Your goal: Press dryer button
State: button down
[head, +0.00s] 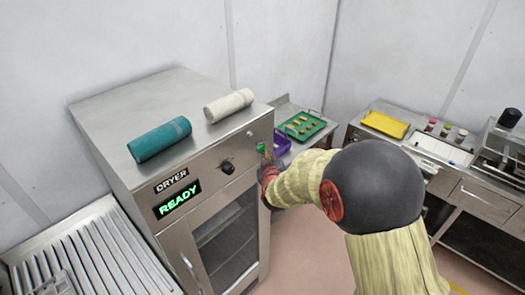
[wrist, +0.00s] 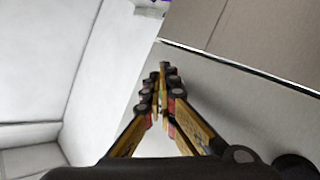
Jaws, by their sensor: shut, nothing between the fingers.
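The steel dryer (head: 245,135) stands left of centre in the head view. Its front display (head: 178,198) reads READY in green. A black knob (head: 227,167) sits to the right of the display. A small green spot (head: 261,147), seemingly the dryer button, shows near the panel's right end. My gripper (head: 266,163) is close to it, just below in the picture; I cannot tell whether they touch. In the wrist view my gripper (wrist: 164,70) has its fingers together and empty, beside a grey metal surface. The button cannot be made out there.
A teal roll (head: 159,139) and a cream roll (head: 229,105) lie on the dryer. A green tray (head: 300,136) and a purple bin (head: 282,146) are behind it. A yellow tray (head: 385,124) sits on the right bench. A ribbed steel table (head: 90,255) stands at left.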

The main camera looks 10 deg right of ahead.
jog(key=shift+w+a, duration=0.25)
jog(key=shift+w, duration=0.1)
dwell(0.8)
jog(key=shift+s+d, duration=0.1)
dwell(0.3)
jog(key=shift+s+d+b, duration=0.4)
jog(key=shift+s+d, duration=0.05)
jog(key=shift+s, duration=0.15)
jog(key=s+d+b, duration=0.1)
jog(key=s, duration=0.1)
jog(key=s+d, duration=0.2)
jog(key=shift+b, duration=0.35)
dwell(0.8)
